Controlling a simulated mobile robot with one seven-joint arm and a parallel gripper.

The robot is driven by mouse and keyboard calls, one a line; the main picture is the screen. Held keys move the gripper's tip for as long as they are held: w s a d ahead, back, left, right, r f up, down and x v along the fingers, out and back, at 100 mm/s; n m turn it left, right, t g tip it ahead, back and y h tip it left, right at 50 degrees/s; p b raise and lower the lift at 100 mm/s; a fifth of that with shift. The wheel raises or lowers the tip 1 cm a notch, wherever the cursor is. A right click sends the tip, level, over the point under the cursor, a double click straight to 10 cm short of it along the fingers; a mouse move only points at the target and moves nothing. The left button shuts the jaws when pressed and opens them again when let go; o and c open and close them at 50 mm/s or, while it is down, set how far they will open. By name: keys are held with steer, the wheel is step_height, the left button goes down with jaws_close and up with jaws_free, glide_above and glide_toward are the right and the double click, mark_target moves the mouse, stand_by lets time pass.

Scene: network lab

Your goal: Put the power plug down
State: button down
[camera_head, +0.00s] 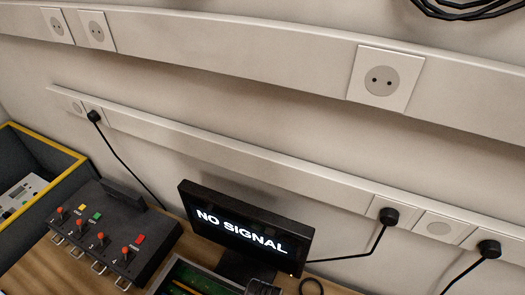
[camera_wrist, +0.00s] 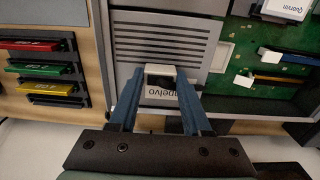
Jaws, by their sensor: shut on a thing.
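My gripper (camera_wrist: 161,78) shows in the wrist view with two blue fingers reaching up from a dark mount. The gripper lies over the lower part of a grey slotted panel (camera_wrist: 160,42). I cannot make out my gripper in the head view.
Three black plugs (camera_head: 95,115), (camera_head: 388,215), (camera_head: 488,248) sit in the lower wall strip. A "NO SIGNAL" monitor (camera_head: 240,230) and a black switch box (camera_head: 105,240) stand on the wooden bench. A yellow-rimmed bin (camera_head: 40,140) is at left. A green circuit board (camera_wrist: 245,85) lies right of the panel.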

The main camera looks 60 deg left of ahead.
steer(key=shift+c, duration=1.8)
jaws_free()
steer(key=shift+f, duration=0.1)
step_height(320, 180, up, 13)
